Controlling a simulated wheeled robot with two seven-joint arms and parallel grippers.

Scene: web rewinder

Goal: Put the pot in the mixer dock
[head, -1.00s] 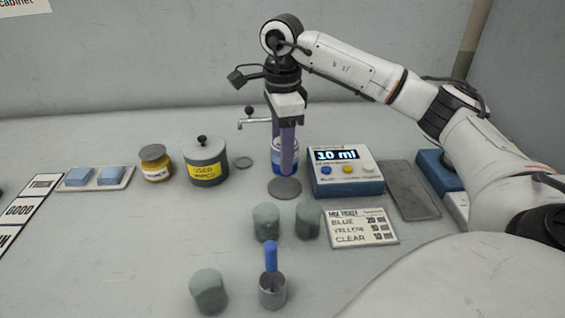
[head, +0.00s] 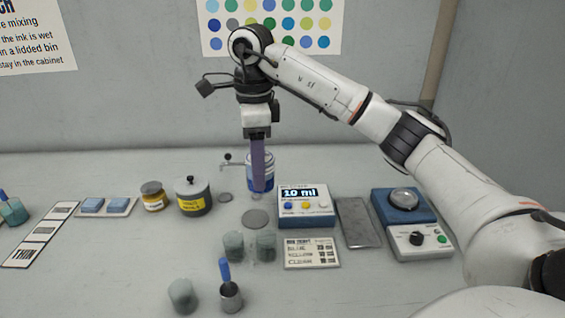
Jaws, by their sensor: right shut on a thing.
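My right gripper (head: 258,188) points down with its long purple fingers shut on a clear pot (head: 267,182) with blue in it. The fingers hide part of the pot. It hangs upright above a round grey disc (head: 255,219), left of the 10 ml display unit. My left gripper is not in view.
The display unit (head: 305,212) and a dark flat plate (head: 358,223) lie between the pot and the dock. A tap (head: 230,160) is close left of the pot. Greenish cups (head: 233,246) and a metal cup with a blue-handled tool (head: 230,297) stand in front.

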